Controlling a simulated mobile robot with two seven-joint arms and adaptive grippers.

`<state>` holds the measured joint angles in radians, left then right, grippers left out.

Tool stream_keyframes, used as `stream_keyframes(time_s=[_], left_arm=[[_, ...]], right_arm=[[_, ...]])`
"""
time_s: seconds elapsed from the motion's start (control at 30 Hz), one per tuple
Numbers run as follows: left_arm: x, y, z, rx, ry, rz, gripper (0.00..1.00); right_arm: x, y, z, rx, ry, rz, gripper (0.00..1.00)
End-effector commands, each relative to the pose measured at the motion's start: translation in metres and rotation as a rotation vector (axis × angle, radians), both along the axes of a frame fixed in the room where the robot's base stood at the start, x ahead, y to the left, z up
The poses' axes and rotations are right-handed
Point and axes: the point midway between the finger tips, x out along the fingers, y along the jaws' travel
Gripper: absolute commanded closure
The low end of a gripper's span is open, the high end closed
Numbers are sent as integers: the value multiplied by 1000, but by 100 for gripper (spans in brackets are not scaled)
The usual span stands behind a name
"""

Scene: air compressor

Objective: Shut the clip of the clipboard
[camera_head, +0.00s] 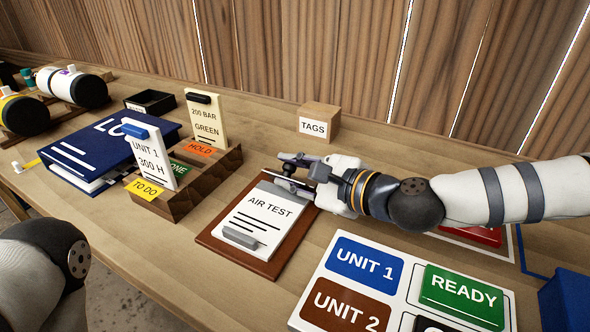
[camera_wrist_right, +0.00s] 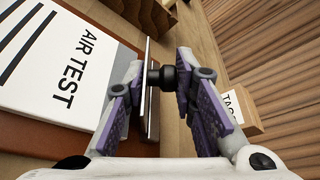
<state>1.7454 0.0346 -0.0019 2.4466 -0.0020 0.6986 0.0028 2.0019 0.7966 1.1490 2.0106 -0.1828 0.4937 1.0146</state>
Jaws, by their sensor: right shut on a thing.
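The brown clipboard (camera_head: 210,238) lies flat on the bench and bears a white AIR TEST sheet (camera_head: 262,212). Its metal clip (camera_wrist_right: 149,95) is at the board's far end and shows nearly edge-on in the right wrist view. A black knob (camera_wrist_right: 166,77) sticks out from the clip. My right gripper (camera_head: 290,172) reaches in from the right at the clip. In the wrist view its fingers (camera_wrist_right: 160,90) are on either side of the clip and knob, shut on the clip. The fingers partly hide the clip in the head view. My left gripper is out of view; only part of that arm shows.
A wooden rack (camera_head: 198,193) with upright cards stands left of the clipboard, by a blue book (camera_head: 90,150). A TAGS box (camera_head: 320,117) stands behind the gripper. A UNIT 1/READY panel (camera_head: 403,300) lies in front right. A grey block (camera_head: 240,238) sits on the sheet's near end.

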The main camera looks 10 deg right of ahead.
Motion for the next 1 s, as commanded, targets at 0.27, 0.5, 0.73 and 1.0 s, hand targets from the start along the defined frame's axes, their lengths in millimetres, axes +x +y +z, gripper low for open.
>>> stream_keyframes(time_s=[0.27,0.5,0.73,1.0], left_arm=[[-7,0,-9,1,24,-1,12],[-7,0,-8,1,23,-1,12],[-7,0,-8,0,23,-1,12],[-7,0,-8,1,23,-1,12]], right_arm=[[-3,2,-2,-107,-163,-6,100],[-3,1,-1,-104,-162,-8,59],[-4,2,-2,-104,-158,-4,58],[-26,-16,4,-102,-157,-6,58]])
